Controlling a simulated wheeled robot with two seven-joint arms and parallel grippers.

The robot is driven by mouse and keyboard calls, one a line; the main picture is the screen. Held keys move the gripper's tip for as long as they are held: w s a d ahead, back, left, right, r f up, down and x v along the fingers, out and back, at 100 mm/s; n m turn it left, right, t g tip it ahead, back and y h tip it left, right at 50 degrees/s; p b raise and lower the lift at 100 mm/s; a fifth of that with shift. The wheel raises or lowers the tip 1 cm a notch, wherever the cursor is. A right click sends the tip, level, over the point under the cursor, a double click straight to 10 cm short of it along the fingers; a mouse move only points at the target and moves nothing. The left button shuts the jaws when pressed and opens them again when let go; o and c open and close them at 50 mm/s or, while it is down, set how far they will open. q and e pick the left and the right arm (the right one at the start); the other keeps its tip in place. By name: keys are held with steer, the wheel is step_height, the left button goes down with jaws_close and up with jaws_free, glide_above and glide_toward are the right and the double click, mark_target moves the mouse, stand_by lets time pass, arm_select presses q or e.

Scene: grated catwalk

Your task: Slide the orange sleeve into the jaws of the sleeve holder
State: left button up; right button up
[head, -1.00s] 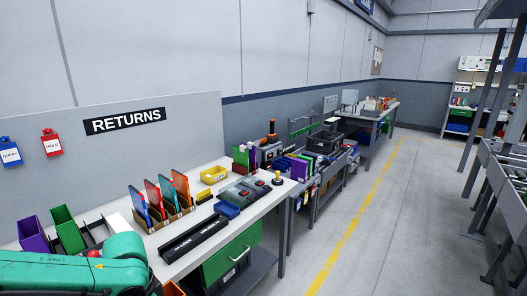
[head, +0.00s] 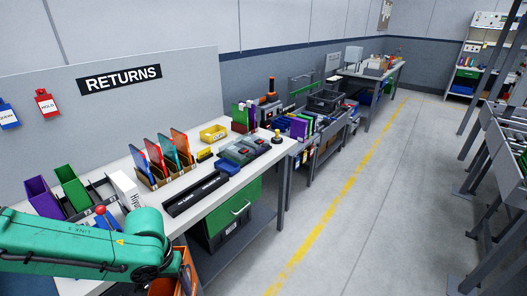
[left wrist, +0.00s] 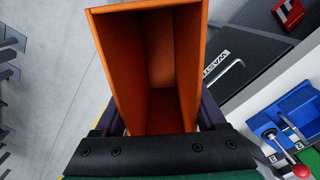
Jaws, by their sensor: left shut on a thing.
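The orange sleeve (left wrist: 150,60), an open-topped box with thin walls, fills the middle of the left wrist view. My left gripper (left wrist: 160,115) is shut on it. In the head view part of the sleeve (head: 186,272) shows at the bottom, in front of the bench edge, and my green arm hides the rest. A blue fixture with a red ball lever (left wrist: 283,122), apparently the sleeve holder, is at the right of the left wrist view, apart from the sleeve. In the head view the fixture (head: 106,220) is on the bench behind my arm, partly hidden. My right gripper is not in view.
A dark bin marked WASTE (left wrist: 245,60) is beside the sleeve in the left wrist view. On the white bench (head: 150,213) are purple (head: 43,197) and green (head: 72,187) sleeves, a white box (head: 124,186) and a long black case (head: 195,194). The aisle floor (head: 330,230) is clear.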

arm_select(q)
steer(key=shift+n, duration=0.9)
steer(key=a, duration=0.2)
steer(key=a+r, duration=0.1)
steer(key=a, duration=0.4)
steer(key=shift+w+a+r, duration=0.3)
steer(key=shift+w+r, duration=0.05)
steer(key=shift+r, duration=0.05)
steer(key=shift+n, duration=0.9)
steer(key=s+a, duration=0.1)
steer(key=a, duration=0.1)
steer(key=s+a, duration=0.1)
steer(key=a, duration=0.3)
steer(key=shift+s+f, duration=0.4)
steer(key=shift+s+a+f, duration=0.2)
steer(key=shift+s+f, duration=0.35)
steer(key=shift+d, duration=0.1)
